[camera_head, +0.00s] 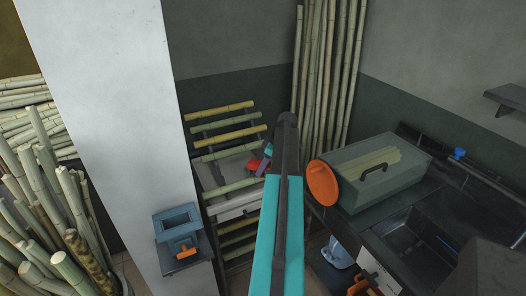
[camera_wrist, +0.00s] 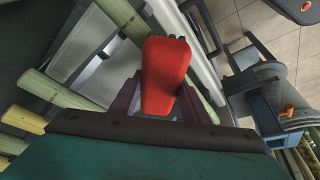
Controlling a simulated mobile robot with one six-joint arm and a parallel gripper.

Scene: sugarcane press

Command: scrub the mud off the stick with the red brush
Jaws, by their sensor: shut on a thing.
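The red brush (camera_wrist: 163,72) is held in my gripper (camera_wrist: 164,98), between its purple fingers in the wrist view. In the head view, the red brush (camera_head: 255,164) shows small beside my arm, in front of the cane rack. A stick with dark brown blotches (camera_head: 86,262) leans among pale green canes at the lower left of the head view; it looks like the muddy one. My gripper is well to the right of it, apart from it.
A rack of green and yellow canes (camera_head: 228,147) stands behind my gripper. A white pillar (camera_head: 112,110) separates it from the left bundle. A blue-grey device with an orange knob (camera_head: 181,232) is beside the pillar. A green press box (camera_head: 385,170) with an orange disc (camera_head: 322,183) stands right.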

